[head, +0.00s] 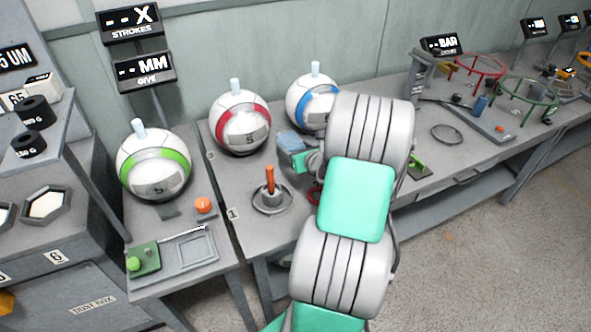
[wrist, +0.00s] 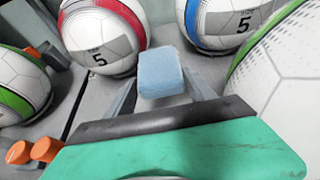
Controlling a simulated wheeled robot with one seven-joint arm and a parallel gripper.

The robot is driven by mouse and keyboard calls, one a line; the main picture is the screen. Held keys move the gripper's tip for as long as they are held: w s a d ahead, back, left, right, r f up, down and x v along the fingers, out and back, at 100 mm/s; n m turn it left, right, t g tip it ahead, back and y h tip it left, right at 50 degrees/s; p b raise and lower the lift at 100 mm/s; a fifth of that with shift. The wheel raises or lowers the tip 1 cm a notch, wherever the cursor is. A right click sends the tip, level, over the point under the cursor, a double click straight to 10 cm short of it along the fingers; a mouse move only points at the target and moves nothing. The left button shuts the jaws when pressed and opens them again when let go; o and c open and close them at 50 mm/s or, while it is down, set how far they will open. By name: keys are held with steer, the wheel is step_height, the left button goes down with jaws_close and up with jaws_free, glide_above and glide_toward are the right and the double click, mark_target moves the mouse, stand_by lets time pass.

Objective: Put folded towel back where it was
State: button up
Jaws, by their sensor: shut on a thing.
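The folded towel (head: 290,142) is a small light-blue block held in my gripper (head: 298,158), in front of the red-banded and blue-banded balls. In the wrist view the towel (wrist: 160,72) sits between the two grey fingers of my gripper (wrist: 162,88), which is shut on it. It appears above the grey bench top (head: 235,185); I cannot tell whether it touches the surface. My arm hides part of the bench to the right of the towel.
Close by stand a red-banded ball (head: 240,124), a blue-banded ball (head: 311,103) and a green-banded ball (head: 153,166). Another green-banded ball (wrist: 285,62) is near on the right in the wrist view. An orange-handled tool (head: 270,182) stands in a round dish (head: 272,201).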

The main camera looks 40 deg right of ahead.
step_height(320, 180, down, 8)
steer(key=shift+f+b, duration=0.15)
steer(key=shift+b, duration=0.4)
steer(key=o, duration=1.4)
steer(key=shift+r, duration=0.25)
steer(key=v, duration=1.2)
steer(key=shift+f+p, duration=0.1)
steer(key=shift+p, duration=0.25)
